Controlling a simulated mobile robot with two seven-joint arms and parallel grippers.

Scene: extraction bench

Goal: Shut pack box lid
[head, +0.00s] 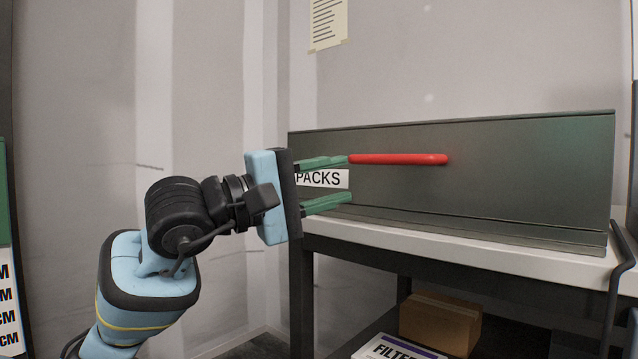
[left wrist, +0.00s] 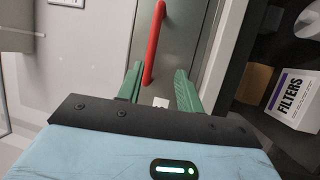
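The pack box (head: 520,170) is a long dark grey-green metal box on the bench, with a white PACKS label (head: 322,179) on its front. A red bar handle (head: 400,159) runs along the front face. I cannot tell which part is the lid or how far it is open. My left gripper (head: 348,180) is open in front of the label, its upper fingertip overlapping the handle's left end. In the left wrist view, the handle (left wrist: 154,42) runs away from between the open fingers, nearer the left finger; contact is unclear. My right gripper is out of view.
The box stands on a white-topped bench (head: 450,246) with dark legs. Below it are a brown carton (head: 440,322) and a white FILTERS box (head: 392,350). A wall notice (head: 328,22) hangs above. Space left of the bench looks free.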

